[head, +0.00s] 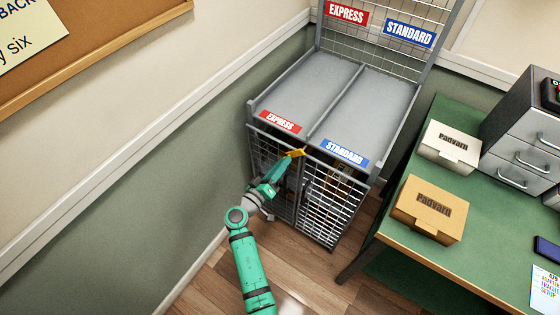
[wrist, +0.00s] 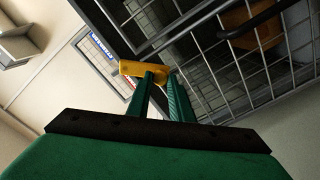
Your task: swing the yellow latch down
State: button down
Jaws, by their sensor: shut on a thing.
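The yellow latch (head: 296,153) is at the top front of the wire cage (head: 329,212), near the divider between the express and standard sides. It lies nearly sideways, slightly tilted. My gripper (head: 287,160) reaches it from the lower left and is shut on it. In the wrist view the yellow latch (wrist: 131,69) shows at the tips of the green fingers of my gripper (wrist: 160,76). Part of the latch is hidden by the fingers.
A green-topped table (head: 485,215) stands right of the cage, with a white box (head: 449,148), a tan box (head: 429,208) and a grey drawer unit (head: 520,135). The wall is close on the left. Wooden floor (head: 310,275) is open in front of the cage.

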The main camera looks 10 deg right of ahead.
jog(key=shift+s+d+f+n, duration=0.3)
jog(key=shift+s+d+n, duration=0.2)
jog(key=shift+n, duration=0.95)
jog(key=shift+s+d+f+n, duration=0.35)
jog(key=shift+s+d+n, duration=0.15)
jog(key=shift+n, duration=0.9)
jog(key=shift+s+d+f+n, duration=0.35)
jog(key=shift+s+n, duration=0.2)
jog(key=shift+n, duration=0.9)
jog(key=shift+d, duration=0.1)
jog(key=c, duration=1.6)
grip_release()
jog(key=shift+r, duration=0.1)
jog(key=v, duration=1)
jog(key=shift+s+a, duration=0.25)
jog(key=shift+a, duration=0.1)
